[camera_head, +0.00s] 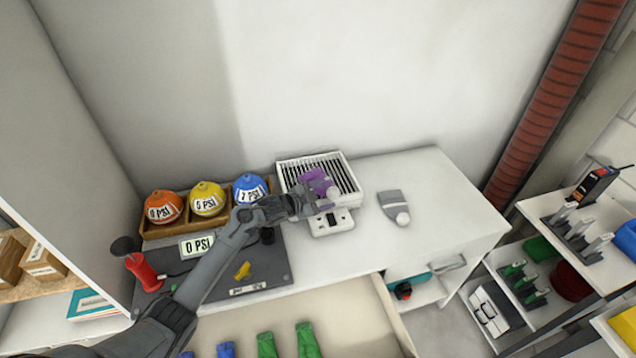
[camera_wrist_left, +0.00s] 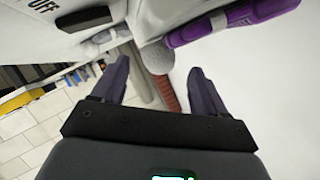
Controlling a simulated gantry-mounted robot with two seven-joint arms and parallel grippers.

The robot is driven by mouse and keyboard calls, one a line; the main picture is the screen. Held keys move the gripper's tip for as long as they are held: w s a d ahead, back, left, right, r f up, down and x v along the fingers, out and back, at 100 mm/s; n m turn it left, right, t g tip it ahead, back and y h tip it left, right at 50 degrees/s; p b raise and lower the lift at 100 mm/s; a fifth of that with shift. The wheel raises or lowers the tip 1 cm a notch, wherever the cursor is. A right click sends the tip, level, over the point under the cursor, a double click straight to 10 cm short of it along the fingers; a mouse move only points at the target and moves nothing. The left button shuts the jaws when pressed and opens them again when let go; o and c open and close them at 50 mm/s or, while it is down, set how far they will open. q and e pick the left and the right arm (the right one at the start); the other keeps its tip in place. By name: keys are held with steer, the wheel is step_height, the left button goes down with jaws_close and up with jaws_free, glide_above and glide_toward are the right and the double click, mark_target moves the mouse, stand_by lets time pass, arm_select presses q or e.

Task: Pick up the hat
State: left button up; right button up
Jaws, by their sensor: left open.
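A purple hat (camera_head: 314,178) with a pale pom-pom lies on the white slatted device on the counter. It also shows in the left wrist view (camera_wrist_left: 235,22) at the upper right, its pom-pom between and beyond my fingers. A grey hat (camera_head: 390,200) with a white pom-pom lies flat on the counter to the right of the device. My left gripper (camera_head: 318,203) is beside the purple hat, over the device's front. In the left wrist view the gripper (camera_wrist_left: 158,82) is open and its fingers hold nothing. Contact with the hat cannot be told. My right gripper is out of view.
The white slatted device (camera_head: 345,178) stands against the wall. A wooden tray (camera_head: 156,232) holds orange, yellow and blue balls at its left. A dark board (camera_head: 275,274) with a red pump (camera_head: 143,272) is in front. A drawer (camera_head: 352,312) stands open below.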

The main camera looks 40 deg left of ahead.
arm_select(q)
steer(key=shift+x, duration=1.25)
steer(key=c, duration=1.2)
steer(key=shift+c, duration=0.2)
steer(key=shift+r, duration=0.2)
